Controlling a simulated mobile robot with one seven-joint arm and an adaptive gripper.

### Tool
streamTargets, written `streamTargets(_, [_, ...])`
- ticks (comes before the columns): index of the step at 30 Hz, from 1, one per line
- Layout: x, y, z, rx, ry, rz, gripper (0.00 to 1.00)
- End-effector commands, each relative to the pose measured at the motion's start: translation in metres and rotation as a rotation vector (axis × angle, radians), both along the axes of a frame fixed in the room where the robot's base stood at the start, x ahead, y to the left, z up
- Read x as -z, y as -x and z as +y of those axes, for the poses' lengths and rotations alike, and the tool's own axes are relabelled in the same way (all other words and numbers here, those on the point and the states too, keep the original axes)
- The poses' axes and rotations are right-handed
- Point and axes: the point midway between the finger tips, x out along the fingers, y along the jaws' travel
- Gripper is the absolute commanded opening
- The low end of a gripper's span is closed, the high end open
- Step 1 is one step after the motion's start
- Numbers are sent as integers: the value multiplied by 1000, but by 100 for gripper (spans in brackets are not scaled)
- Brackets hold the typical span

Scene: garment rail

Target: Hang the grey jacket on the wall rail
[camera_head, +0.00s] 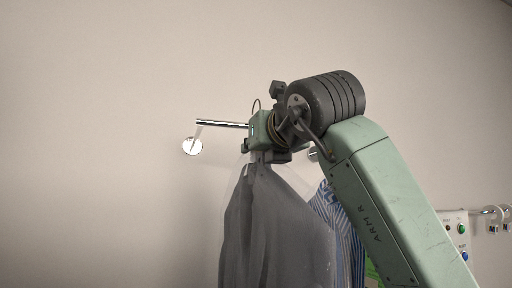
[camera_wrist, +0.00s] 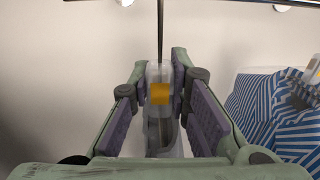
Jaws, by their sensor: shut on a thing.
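The grey jacket (camera_head: 262,225) hangs below my gripper (camera_head: 262,150) in the head view, under what looks like a clear cover. My gripper is shut on the jacket's hanger; in the wrist view the pale hanger neck with a yellow tag (camera_wrist: 160,94) is between the fingers (camera_wrist: 160,115). A thin hook (camera_head: 256,104) rises above the gripper in the head view. The chrome wall rail (camera_head: 222,123) runs behind the gripper, which hides part of it. I cannot tell whether the hook touches the rail.
A blue-striped shirt (camera_head: 346,225) hangs close to the right of the jacket, also in the wrist view (camera_wrist: 270,112). A green item (camera_head: 372,272) shows beside it. The wall at left is bare.

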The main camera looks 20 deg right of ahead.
Motion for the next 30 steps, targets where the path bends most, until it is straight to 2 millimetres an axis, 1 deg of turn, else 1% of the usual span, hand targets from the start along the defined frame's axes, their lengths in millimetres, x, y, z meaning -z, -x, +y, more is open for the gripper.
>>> streamTargets(30, [-12, -32, 2, -1, 1, -5, 0])
